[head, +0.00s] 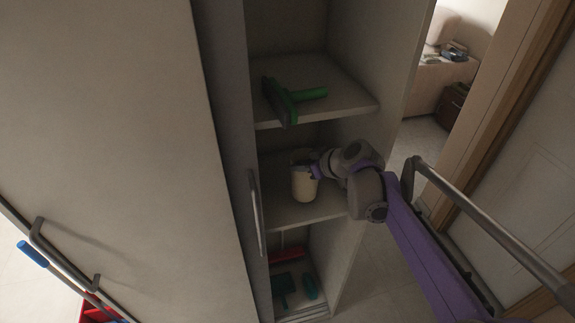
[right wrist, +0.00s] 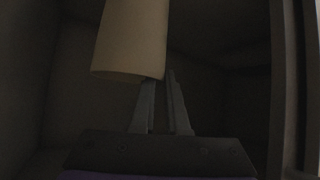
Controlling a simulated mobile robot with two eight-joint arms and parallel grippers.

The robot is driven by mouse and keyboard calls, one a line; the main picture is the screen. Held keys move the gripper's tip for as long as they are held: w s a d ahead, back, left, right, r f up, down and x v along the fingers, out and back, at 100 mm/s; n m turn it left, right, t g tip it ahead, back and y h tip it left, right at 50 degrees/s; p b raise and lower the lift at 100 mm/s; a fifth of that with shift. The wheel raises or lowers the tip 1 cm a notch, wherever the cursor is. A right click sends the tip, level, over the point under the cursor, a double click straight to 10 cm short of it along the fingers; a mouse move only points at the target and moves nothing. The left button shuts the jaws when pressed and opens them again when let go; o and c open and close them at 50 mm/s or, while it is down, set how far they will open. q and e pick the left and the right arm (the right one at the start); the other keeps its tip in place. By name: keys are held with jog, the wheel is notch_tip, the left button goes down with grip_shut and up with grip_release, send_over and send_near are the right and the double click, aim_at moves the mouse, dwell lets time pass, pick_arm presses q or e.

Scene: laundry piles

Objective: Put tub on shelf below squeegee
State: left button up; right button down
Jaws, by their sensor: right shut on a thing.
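The tub (head: 304,186) is a cream cylinder. In the head view it is upright at the middle shelf (head: 283,212) of the open cabinet, one level below the squeegee. The green squeegee (head: 290,98) lies on the shelf above (head: 345,92). My right gripper (head: 314,170) reaches in from the right and is shut on the tub near its rim. The right wrist view shows the tub (right wrist: 132,40) at the fingertips (right wrist: 162,82). I cannot tell whether the tub's base touches the shelf. My left gripper is not in view.
The cabinet's bottom level holds a red item (head: 288,255) and green tools (head: 284,284). A closed cabinet door (head: 120,150) fills the left. A metal rail (head: 490,220) runs at the right. A doorway opens onto a room with a sofa (head: 440,85).

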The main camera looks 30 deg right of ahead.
jog(key=x, duration=0.6)
jog(key=shift+w, duration=0.2)
jog(key=c, duration=0.9)
grip_release()
jog(key=v, duration=1.2)
jog(key=s+a+f+m+g, duration=0.1)
jog(key=s+a+f, duration=0.4)
jog(key=s, duration=0.1)
jog(key=s+a+f+m+g+h, duration=0.1)
jog(key=s+a+f+g, duration=0.1)
jog(key=s+a+f, duration=0.2)
jog(key=s+a+f+m+g+h, duration=0.1)
jog(key=s+a+f, duration=0.4)
jog(key=s+a, duration=0.2)
jog(key=shift+s+a+f+g+p, duration=0.1)
jog(key=shift+s+f+g+p, duration=0.3)
jog(key=shift+s, duration=0.3)
